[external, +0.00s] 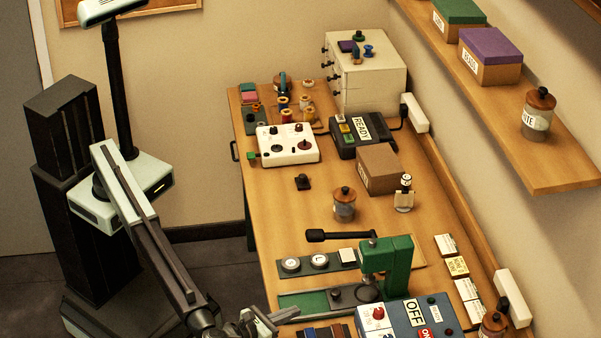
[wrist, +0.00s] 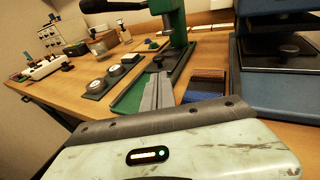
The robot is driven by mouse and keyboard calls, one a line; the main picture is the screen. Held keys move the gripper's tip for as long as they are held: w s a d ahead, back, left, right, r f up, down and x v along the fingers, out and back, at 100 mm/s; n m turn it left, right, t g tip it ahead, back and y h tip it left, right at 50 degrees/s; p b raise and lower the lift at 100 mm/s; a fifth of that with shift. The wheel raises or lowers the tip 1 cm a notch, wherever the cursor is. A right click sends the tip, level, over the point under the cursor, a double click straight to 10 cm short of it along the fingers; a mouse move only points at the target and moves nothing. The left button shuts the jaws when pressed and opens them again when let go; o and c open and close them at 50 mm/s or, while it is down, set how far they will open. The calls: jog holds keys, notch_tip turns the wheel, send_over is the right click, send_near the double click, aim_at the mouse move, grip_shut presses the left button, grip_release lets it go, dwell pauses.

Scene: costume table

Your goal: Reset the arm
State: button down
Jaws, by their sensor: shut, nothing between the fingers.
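My gripper (external: 268,322) is at the front left edge of the costume table, beside the green hand press (external: 390,258). In the wrist view my gripper (wrist: 158,88) shows as grey fingers close together over the green base of the press, with nothing held. I cannot tell how high the fingers are above the base. My arm reaches down from my column on the left. The green press also shows in the wrist view (wrist: 178,22), just beyond my fingers.
A blue box (external: 420,318) with an OFF label stands right of my gripper. Two round dials (external: 305,262) sit on a strip behind it. A jar (external: 344,205), a brown box (external: 378,168) and a white control box (external: 288,145) stand farther back.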

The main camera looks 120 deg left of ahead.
jog(key=shift+v, duration=0.95)
jog(key=s+a+n+p, duration=0.1)
jog(key=s+a, duration=0.1)
jog(key=s, duration=0.1)
jog(key=s+a+n+g+h+p, duration=0.1)
jog(key=s+a, duration=0.1)
jog(key=s, duration=0.1)
jog(key=s+a+f+n+g+p, duration=0.1)
jog(key=s+a, duration=0.1)
jog(key=shift+s+a+h, duration=0.4)
jog(key=s+a+f+n+g+h+p, duration=0.1)
jog(key=s+a+f+n+h+p, duration=0.1)
jog(key=s+n, duration=0.4)
jog(key=s+a+f+n+g+h+p, duration=0.1)
jog(key=s+a+f+n+h+p, duration=0.1)
jog(key=s+n+h, duration=0.4)
jog(key=s+a+f+n+g+h+p, duration=0.1)
jog(key=s+a+f+n+h+p, duration=0.2)
jog(key=s, duration=0.9)
jog(key=a+f+n+h, duration=0.1)
jog(key=a+n+h, duration=0.1)
jog(key=n, duration=0.1)
jog(key=shift+s+a+f+n, duration=0.15)
jog(key=shift+a+f+n, duration=0.15)
jog(key=shift+a+f, duration=0.05)
